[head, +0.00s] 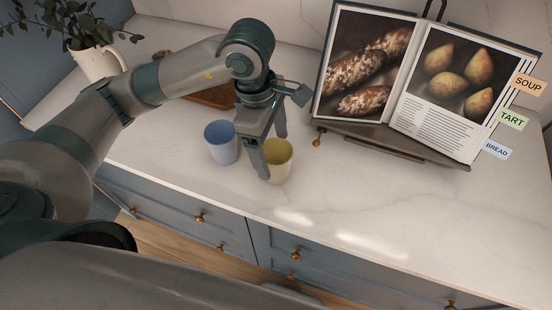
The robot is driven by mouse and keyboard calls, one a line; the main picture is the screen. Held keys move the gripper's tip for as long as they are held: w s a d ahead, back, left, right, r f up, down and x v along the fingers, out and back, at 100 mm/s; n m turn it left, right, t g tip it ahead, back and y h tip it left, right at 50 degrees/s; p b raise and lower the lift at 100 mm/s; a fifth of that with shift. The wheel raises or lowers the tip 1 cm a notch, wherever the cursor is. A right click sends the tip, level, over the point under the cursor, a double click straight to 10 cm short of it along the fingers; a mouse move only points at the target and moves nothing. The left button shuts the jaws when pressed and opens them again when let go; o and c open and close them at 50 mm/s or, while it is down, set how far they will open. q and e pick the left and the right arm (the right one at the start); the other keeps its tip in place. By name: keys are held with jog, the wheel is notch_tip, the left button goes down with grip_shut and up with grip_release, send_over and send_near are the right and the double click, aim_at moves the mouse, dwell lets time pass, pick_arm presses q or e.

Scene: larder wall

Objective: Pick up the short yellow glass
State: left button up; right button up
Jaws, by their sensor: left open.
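A short yellow glass (279,165) stands upright on the pale marble counter. My left gripper (271,156) reaches down over it from above and is open. One finger shows in front of the glass's left side, and the other shows behind its rim. I cannot tell whether either finger touches the glass. A blue glass (221,143) stands upright just left of the yellow one, close to the gripper. My right gripper is not in view.
An open cookbook (440,132) with coloured tabs rests on a dark stand (400,147) behind right. A white jug (97,64) with leaves stands at back left. A brown wooden board (215,96) lies behind the blue glass. The counter's front right is clear.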

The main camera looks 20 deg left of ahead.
aim_at(278, 162)
pick_arm(q)
jog(key=shift+f, duration=0.6)
jog(key=shift+d+f, duration=0.1)
jog(key=shift+d+f+p, duration=0.2)
jog(key=shift+f+p, duration=0.35)
jog(key=shift+p, duration=0.2)
jog(key=f, duration=0.1)
jog(key=f+p, duration=0.1)
jog(key=f, duration=0.1)
jog(key=shift+d, duration=0.35)
jog(key=shift+w+f, duration=0.1)
jog(key=shift+f, duration=0.3)
jog(key=c, duration=1.3)
